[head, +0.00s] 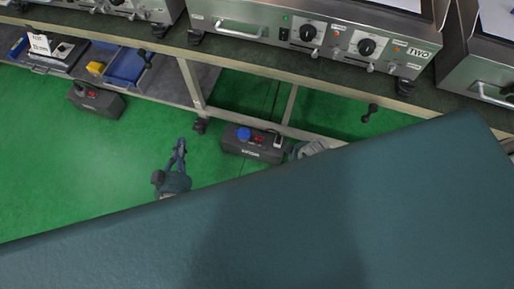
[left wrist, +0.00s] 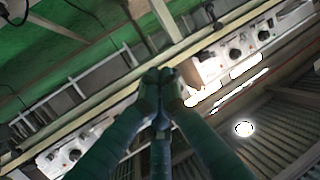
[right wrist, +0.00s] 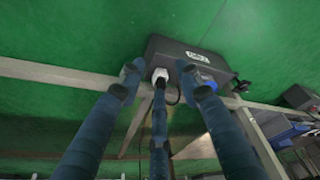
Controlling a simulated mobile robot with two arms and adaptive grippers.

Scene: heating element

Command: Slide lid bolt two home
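The heating unit marked TWO (head: 330,36) stands on the bench at the top of the head view, with two black dials and small metal pieces on its front. I cannot tell which part is lid bolt two. My left gripper (head: 181,146) is over the green floor, below and left of the unit and apart from it. In the left wrist view its fingertips (left wrist: 158,76) meet with nothing clear between them. My right gripper (right wrist: 159,72) has its fingers spread near a dark control box (right wrist: 190,58) with a white plug; contact is unclear. It is mostly hidden in the head view.
The dark control box with a blue knob (head: 243,133) is on the floor under the bench. Another dark box (head: 96,100) and blue bins (head: 126,66) are at the left. Bench legs (head: 191,84) stand close by. Green floor is clear at left.

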